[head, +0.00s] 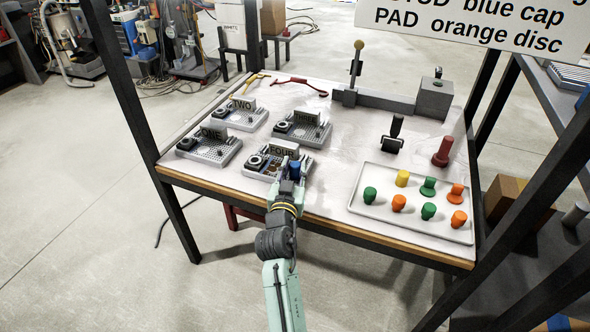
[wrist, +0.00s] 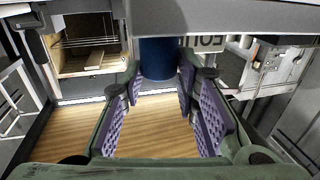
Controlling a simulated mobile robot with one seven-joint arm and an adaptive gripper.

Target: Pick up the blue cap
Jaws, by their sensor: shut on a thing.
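The blue cap (head: 295,167) is a dark blue cylinder at the right side of the grey fixture marked FOUR (head: 262,170). In the wrist view the blue cap (wrist: 158,58) stands between the far ends of the purple ribbed finger pads. My gripper (head: 291,175) is shut on it, reaching over the table's front edge. The cap's underside is hidden, so I cannot tell whether it touches the fixture.
Fixtures ONE (head: 209,148), TWO (head: 241,115) and THREE (head: 302,130) stand close by. A white tray (head: 358,209) with green, orange and yellow parts lies right. A sign (head: 480,25) hangs above. A dark post (head: 125,100) stands left. Table between fixtures and tray is clear.

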